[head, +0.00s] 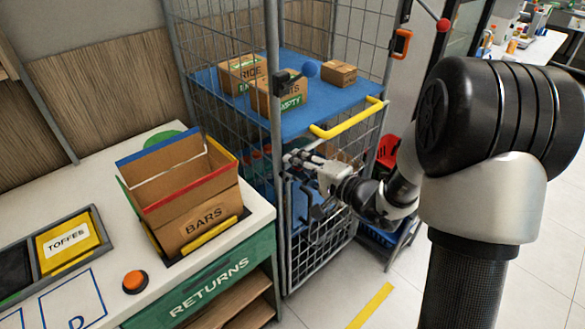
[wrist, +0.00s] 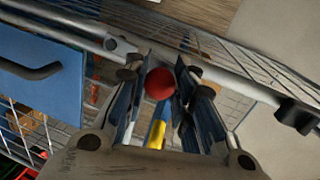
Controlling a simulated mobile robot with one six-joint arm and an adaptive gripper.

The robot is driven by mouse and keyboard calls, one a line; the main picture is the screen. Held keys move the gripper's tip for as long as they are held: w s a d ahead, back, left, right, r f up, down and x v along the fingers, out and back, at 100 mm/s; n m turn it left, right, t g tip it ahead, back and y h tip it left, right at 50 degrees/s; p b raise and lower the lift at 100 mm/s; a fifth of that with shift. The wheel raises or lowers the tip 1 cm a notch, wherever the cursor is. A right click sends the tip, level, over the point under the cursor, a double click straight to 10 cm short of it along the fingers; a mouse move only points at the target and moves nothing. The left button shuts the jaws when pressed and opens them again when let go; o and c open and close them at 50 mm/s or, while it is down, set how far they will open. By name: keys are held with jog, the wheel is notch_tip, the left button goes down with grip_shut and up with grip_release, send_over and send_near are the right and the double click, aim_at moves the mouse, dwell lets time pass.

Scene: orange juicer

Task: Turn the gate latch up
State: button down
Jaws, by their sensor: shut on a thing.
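My gripper (head: 292,160) is at the front post of the wire cage, beside the lower gate (head: 318,240). In the wrist view my gripper (wrist: 160,88) has its fingers close on both sides of a red ball knob (wrist: 160,83), which I take as the end of the gate latch. The fingers are shut on it. A yellow piece (wrist: 157,133) shows below the knob between the fingers; I cannot tell how it joins. In the head view my gripper hides the latch. The gate's blue panel (wrist: 40,75) with a dark handle is at the left in the wrist view.
The cage's blue shelf (head: 312,122) with several cartons and a yellow bar (head: 348,120) is just above my gripper. A counter with a BARS box (head: 200,218) stands to the left. Open floor (head: 425,285) lies at the front right.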

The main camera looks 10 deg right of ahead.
jog(key=shift+s+a+n, duration=0.25)
jog(key=shift+a+n, duration=0.1)
jog(key=shift+n, duration=0.15)
dwell(0.3)
jog(key=c, duration=1.3)
grip_release()
jog(key=v, duration=1.2)
jog(key=shift+a, duration=0.1)
